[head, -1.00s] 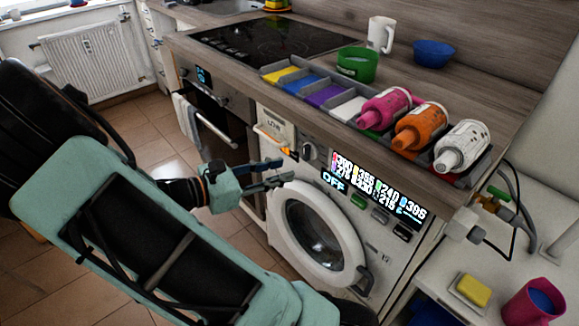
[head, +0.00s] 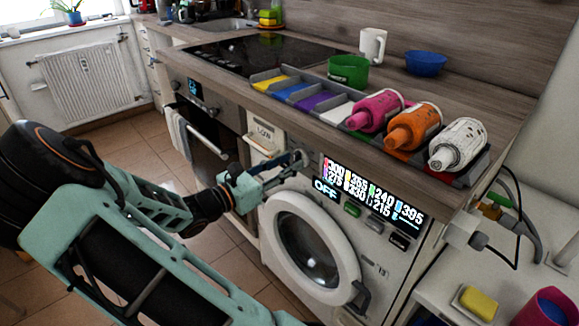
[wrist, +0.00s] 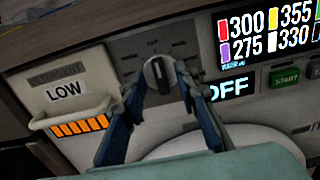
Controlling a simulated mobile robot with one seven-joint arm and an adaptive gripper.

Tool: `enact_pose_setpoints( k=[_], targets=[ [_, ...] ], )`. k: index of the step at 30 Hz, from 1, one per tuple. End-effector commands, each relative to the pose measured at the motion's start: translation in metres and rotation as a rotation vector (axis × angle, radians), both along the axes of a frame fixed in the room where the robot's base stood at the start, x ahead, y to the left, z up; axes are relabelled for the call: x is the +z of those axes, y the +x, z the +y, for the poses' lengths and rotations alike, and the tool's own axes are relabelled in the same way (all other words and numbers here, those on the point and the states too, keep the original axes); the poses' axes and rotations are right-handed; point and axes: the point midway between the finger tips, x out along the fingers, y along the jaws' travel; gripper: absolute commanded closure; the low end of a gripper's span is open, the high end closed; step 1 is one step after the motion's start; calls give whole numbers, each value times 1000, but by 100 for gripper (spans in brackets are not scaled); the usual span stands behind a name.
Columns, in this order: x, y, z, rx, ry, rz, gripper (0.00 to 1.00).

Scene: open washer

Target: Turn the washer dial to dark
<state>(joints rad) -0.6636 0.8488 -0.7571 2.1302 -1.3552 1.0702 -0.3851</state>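The washer (head: 350,270) has a round dial (wrist: 158,74) on its front panel. In the wrist view the dial's light pointer mark faces roughly up, with small labels around it too blurred to read. The washer display (wrist: 232,88) reads OFF. My gripper (wrist: 160,82) is open, with one finger at the left and one at the right of the dial. I cannot tell whether either finger touches it. In the head view my gripper (head: 283,167) is at the panel and partly hides the dial.
A detergent drawer (wrist: 75,100) marked LOW sticks out left of the dial. The start button (wrist: 285,78) is on the right. The round washer door (head: 270,235) is below. The counter (head: 230,75) overhangs above, holding bottles (head: 460,146) and a colour tray (head: 262,88).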

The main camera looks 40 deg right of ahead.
Motion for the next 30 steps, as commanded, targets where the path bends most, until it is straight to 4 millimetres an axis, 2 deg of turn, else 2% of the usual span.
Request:
enact_pose_setpoints(
  k=[3, 11, 12, 20, 30],
  targets=[
    [-1, 0, -8, -2, 1, -1, 72],
    [0, 1, -9, -1, 1, -1, 72],
    [0, 1, -9, -1, 1, -1, 73],
    [0, 0, -9, -1, 1, -1, 100],
    [0, 0, -9, -1, 3, -20, 100]
  ],
)
